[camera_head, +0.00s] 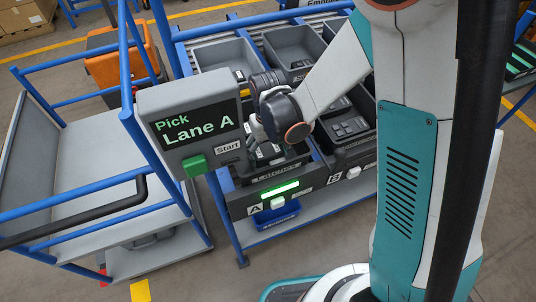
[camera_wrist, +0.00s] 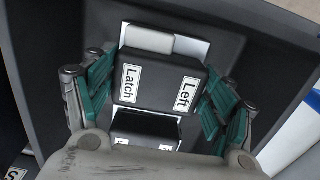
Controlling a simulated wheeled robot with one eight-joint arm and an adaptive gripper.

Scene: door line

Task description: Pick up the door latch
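A dark block-shaped door latch (camera_wrist: 160,78) with white labels reading "Latch" and "Left" lies in a dark bin (camera_wrist: 262,65) in the wrist view. My gripper (camera_wrist: 160,98) is over it, with teal fingers spread on its left and right sides. The fingers look open; I cannot tell whether they touch the latch. Another dark labelled piece (camera_wrist: 146,130) lies just below it, partly hidden by my gripper body. In the head view my wrist reaches down into the bin marked "Latches" (camera_head: 276,167), and the fingertips are hidden.
A "Pick Lane A" screen (camera_head: 194,125) with a green button (camera_head: 195,166) stands close left of my arm. Bin walls surround my gripper. Other grey bins (camera_head: 291,43) fill the blue-framed rack. A blue-railed cart (camera_head: 90,165) stands at left.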

